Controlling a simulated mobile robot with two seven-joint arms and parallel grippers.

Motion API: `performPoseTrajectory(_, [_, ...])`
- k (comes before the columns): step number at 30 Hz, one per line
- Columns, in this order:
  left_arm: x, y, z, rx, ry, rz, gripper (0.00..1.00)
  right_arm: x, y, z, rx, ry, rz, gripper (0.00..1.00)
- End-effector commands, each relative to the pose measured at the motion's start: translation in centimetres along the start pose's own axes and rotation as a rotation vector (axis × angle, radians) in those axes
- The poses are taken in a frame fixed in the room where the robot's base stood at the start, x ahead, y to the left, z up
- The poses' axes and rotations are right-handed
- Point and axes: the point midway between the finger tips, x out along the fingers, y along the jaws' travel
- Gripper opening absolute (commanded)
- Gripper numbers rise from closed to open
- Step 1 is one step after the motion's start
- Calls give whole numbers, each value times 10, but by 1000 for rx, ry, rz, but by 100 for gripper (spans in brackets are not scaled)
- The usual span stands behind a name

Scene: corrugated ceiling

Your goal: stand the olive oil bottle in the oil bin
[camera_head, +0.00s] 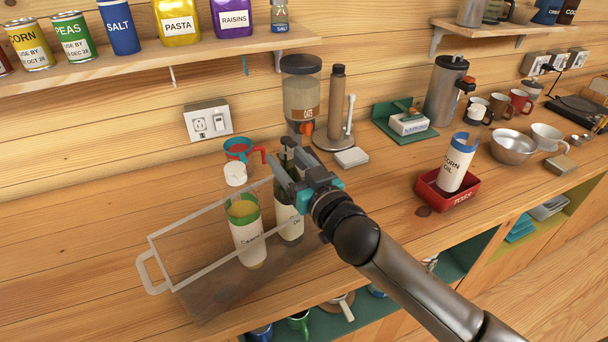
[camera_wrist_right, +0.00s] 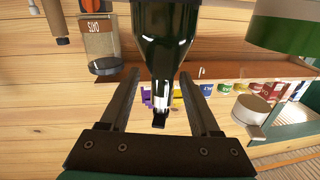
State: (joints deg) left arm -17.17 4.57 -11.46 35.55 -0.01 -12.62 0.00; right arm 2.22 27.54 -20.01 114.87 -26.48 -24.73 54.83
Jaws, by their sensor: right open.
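The olive oil bottle (camera_head: 289,214), dark green with a pale label, stands upright at the right end of a clear bin with a pale rim (camera_head: 160,264). The bottle's upper part is partly hidden by my right gripper (camera_head: 285,172). That gripper is open, with its fingers on either side of the bottle's neck. In the right wrist view the dark bottle (camera_wrist_right: 165,38) shows between the two spread fingers (camera_wrist_right: 158,90), with gaps on both sides. A yellowish bottle with a green band (camera_head: 244,228) stands beside it in the bin. My left gripper is not in view.
A red tray (camera_head: 428,188) with a corn oil bottle (camera_head: 456,164) stands to the right. An oats dispenser (camera_head: 301,95), a paper-towel-like stand (camera_head: 336,100) and a red-handled cup (camera_head: 238,148) are behind the bin. The counter left of the bin is clear.

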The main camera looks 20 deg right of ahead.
Motion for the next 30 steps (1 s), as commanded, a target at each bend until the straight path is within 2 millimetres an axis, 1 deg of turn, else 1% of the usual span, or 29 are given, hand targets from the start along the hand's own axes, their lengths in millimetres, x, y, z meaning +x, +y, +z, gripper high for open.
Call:
performPoseTrajectory(4, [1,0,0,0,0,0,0,-17,0,3,3,-5,0,63])
performPoseTrajectory(15, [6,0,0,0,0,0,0,-71,0,3,2,-5,1,63])
performPoseTrajectory(21, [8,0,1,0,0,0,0,-97,0,2,3,-3,0,63])
performPoseTrajectory(25, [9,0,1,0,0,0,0,-109,0,2,2,-3,0,63])
performPoseTrajectory(30, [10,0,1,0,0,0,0,-117,0,1,0,-1,0,63])
